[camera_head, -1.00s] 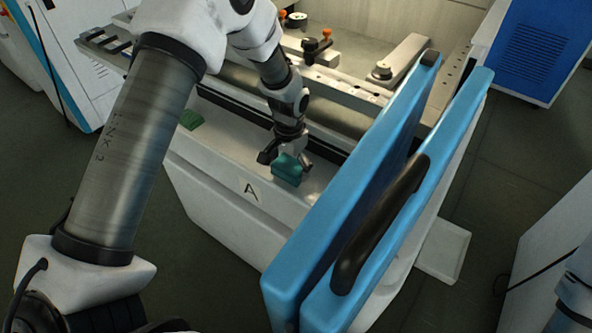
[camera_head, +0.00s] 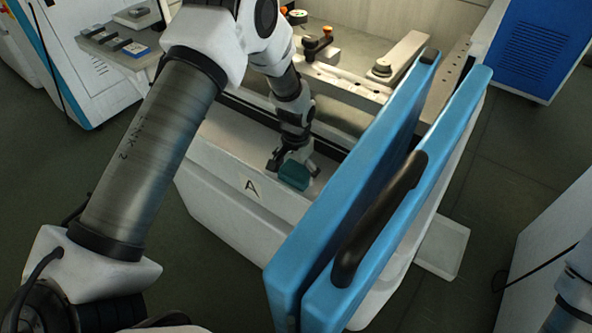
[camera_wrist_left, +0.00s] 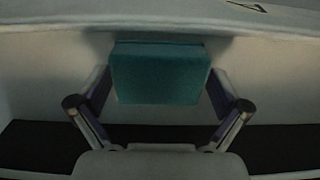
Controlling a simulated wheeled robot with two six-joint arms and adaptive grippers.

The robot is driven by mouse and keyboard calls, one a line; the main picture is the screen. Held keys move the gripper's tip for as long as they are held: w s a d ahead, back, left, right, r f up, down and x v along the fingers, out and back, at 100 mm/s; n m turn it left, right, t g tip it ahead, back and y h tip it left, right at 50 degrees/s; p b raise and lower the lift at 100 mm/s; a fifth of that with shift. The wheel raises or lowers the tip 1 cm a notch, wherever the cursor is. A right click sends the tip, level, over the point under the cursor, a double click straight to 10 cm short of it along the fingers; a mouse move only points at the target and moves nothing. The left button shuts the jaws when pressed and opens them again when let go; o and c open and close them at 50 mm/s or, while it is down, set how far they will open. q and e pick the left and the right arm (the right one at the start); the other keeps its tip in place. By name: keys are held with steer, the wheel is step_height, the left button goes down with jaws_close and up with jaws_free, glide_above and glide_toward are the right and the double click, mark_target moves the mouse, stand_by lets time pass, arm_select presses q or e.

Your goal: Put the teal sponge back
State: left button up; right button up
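The teal sponge (camera_head: 294,176) is a small block at the white ledge (camera_head: 228,135) on the machine's front, right of the letter A label (camera_head: 250,188). My left gripper (camera_head: 294,168) comes down from above with a finger on either side of it. In the left wrist view the sponge (camera_wrist_left: 160,73) fills the space between the fingertips of my left gripper (camera_wrist_left: 160,80), which appear shut on its sides. I cannot tell whether the sponge touches the ledge. My right gripper is out of view.
A tall blue door or panel pair (camera_head: 345,215) with a black handle (camera_head: 378,220) stands close to the right of the sponge. The machine bed (camera_head: 350,85) with clamps lies behind. A blue-sided cabinet (camera_head: 535,50) stands at the far right.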

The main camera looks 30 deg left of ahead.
mark_target(296, 170)
arm_select(q)
steer(key=shift+r, duration=0.1)
step_height(296, 170, up, 12)
steer(key=s+d+f, duration=0.1)
steer(key=s+f, duration=0.4)
steer(key=f, duration=0.3)
steer(key=s+d+f, duration=0.1)
steer(key=s+f, duration=0.5)
steer(key=f, duration=0.2)
steer(key=s+f+n, duration=0.1)
steer(key=s+f, duration=0.3)
steer(key=s, duration=0.6)
steer(key=s+f+n, duration=0.1)
steer(key=s+f, duration=0.3)
steer(key=s, duration=0.6)
steer(key=shift+d+f, duration=0.15)
steer(key=shift+d, duration=0.1)
